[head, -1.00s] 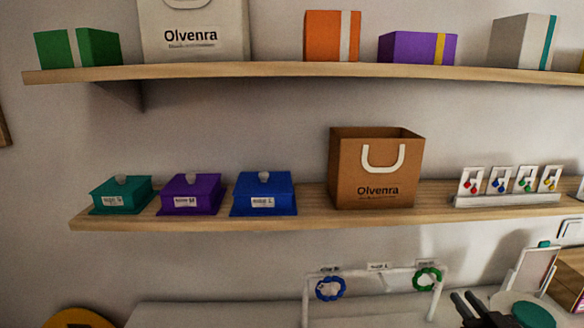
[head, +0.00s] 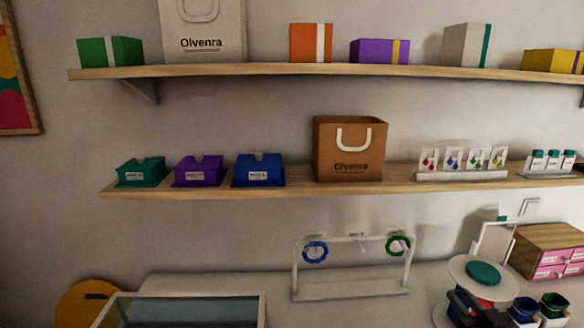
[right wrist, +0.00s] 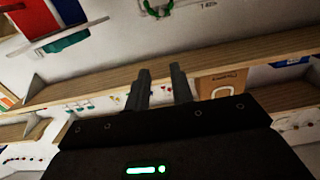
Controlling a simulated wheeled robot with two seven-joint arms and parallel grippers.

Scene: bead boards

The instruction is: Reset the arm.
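My right gripper (head: 466,302) is at the bottom right of the head view, dark and partly cut off by the frame edge. It is in front of the white stand with the round teal pad (head: 484,273). In the right wrist view, my right gripper (right wrist: 160,84) shows two dark fingers with a gap between them and nothing held. The wrist view looks tilted toward the shelves, with a green bead ring (right wrist: 156,8) at the top. My left gripper is not in view.
A white rack (head: 294,275) with blue and green bead rings stands on the counter. A glass-topped case (head: 190,298) is at lower left. Small cups (head: 553,304) and a wooden drawer box (head: 550,236) are at right, near my right gripper. Two wall shelves hold boxes and bags.

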